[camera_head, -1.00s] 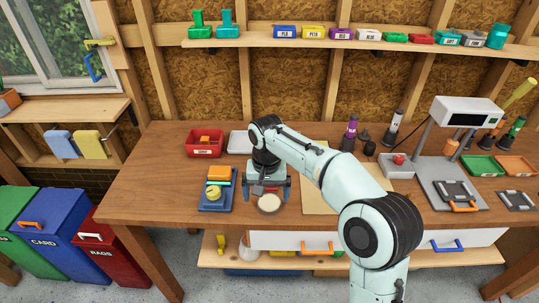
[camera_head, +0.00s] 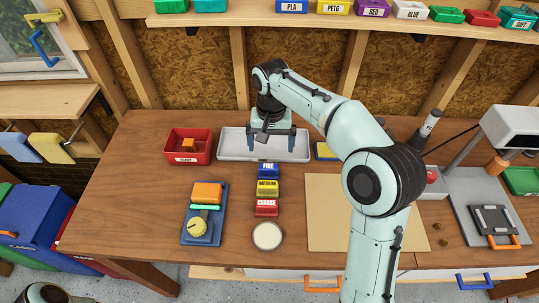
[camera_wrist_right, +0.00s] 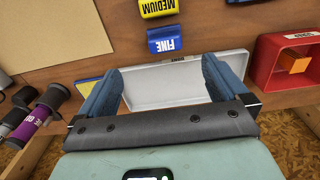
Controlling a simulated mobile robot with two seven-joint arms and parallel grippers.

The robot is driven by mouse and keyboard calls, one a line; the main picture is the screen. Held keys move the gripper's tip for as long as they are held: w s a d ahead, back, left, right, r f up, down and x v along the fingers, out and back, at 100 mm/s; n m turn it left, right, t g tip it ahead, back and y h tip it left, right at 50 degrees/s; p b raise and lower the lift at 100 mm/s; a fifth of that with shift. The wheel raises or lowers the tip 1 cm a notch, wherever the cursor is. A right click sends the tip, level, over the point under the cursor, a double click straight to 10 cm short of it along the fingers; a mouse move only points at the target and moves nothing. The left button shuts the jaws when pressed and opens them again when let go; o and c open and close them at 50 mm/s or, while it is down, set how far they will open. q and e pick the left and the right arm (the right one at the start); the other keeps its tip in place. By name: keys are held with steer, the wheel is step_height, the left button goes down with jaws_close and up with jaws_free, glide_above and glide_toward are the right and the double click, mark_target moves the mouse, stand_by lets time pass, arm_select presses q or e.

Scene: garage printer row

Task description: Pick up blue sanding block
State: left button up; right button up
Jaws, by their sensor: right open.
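The blue sanding block (camera_head: 268,169), marked FINE, lies on the wooden bench in front of the white tray. My right gripper (camera_head: 271,147) points down over the tray, open and empty, just behind the blue block. In the right wrist view the blue block (camera_wrist_right: 167,40) shows beyond the open fingers (camera_wrist_right: 161,68), apart from them. My left gripper is out of view.
The white tray (camera_head: 232,146) lies below the gripper. A red bin (camera_head: 178,153) holds an orange block at left. A tan board (camera_head: 330,225) covers the bench at right.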

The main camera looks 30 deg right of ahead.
mark_target(268, 167)
step_height(268, 167, down, 7)
steer(key=shift+s+r+b, duration=0.1)
steer(key=shift+s+b, duration=0.05)
steer(key=shift+b, duration=0.45)
steer(key=shift+w+a+f, duration=0.1)
steer(key=shift+w+f, duration=0.05)
steer(key=shift+f, duration=0.9)
steer(key=shift+w+a+f, duration=0.1)
steer(key=shift+w+f, duration=0.1)
steer(key=shift+f, duration=0.9)
steer(key=shift+w+f, duration=0.15)
steer(key=shift+f, duration=0.9)
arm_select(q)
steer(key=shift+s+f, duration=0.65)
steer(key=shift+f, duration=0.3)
arm_select(e)
steer(key=c, duration=1.2)
